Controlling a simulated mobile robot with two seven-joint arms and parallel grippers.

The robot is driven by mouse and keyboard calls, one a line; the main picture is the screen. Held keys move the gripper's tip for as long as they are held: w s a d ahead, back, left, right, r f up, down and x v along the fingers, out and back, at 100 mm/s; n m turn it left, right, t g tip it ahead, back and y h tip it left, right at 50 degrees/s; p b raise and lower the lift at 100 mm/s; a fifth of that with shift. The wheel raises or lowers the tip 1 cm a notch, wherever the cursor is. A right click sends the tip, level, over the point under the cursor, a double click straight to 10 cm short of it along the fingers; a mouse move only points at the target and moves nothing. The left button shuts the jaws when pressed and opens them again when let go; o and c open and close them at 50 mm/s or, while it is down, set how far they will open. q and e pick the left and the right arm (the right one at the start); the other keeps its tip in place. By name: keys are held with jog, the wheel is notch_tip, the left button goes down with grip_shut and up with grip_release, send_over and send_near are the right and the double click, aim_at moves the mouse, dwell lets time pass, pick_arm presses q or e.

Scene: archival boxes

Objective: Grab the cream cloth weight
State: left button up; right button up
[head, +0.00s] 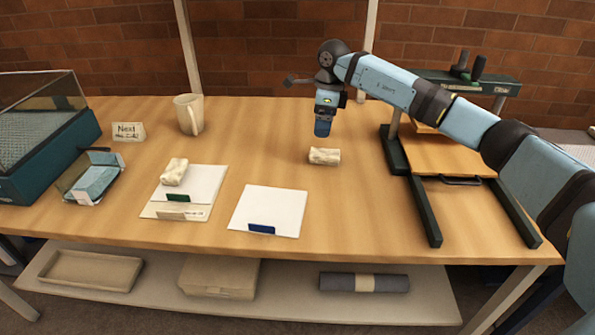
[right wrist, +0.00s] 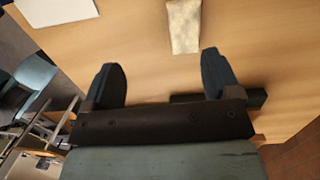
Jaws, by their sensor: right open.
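A cream cloth weight (head: 324,156) lies alone on the wooden table, right of the middle. A second cream cloth weight (head: 174,171) lies on a stack of papers with a green tab, further left. My right gripper (head: 322,126) points down just behind and above the lone weight, apart from it. In the right wrist view, my right gripper (right wrist: 160,80) is open with nothing between its two fingers, and the weight (right wrist: 184,26) shows beyond the fingertips, nearer the right finger. My left gripper is not in view.
A white sheet with a blue tab (head: 269,211) lies front centre. A mug (head: 188,114), a "Next" card (head: 128,131) and a blue tray (head: 94,181) are at the left. A dark-framed press (head: 425,205) stands at the right. The table around the lone weight is clear.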

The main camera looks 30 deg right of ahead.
jog(key=d+r+h, duration=0.1)
jog(key=d, duration=0.1)
jog(key=b, duration=0.2)
send_over(325, 152)
jog(key=f, duration=0.6)
jog(key=shift+s+d+f, duration=0.1)
jog(key=shift+s+f, duration=0.3)
jog(key=shift+w+f, duration=0.1)
jog(key=shift+f, duration=0.95)
jog(key=f, duration=0.1)
jog(key=f+b, duration=0.1)
jog(key=shift+w+f, duration=0.3)
jog(key=shift+f, duration=0.8)
jog(key=c, duration=0.6)
jog(key=shift+r, duration=0.1)
jog(key=c, duration=0.7)
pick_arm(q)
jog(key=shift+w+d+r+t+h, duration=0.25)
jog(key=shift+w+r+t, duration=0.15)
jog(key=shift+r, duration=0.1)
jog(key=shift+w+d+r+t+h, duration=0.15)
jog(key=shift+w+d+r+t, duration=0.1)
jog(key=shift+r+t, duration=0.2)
pick_arm(e)
jog(key=shift+o, duration=0.2)
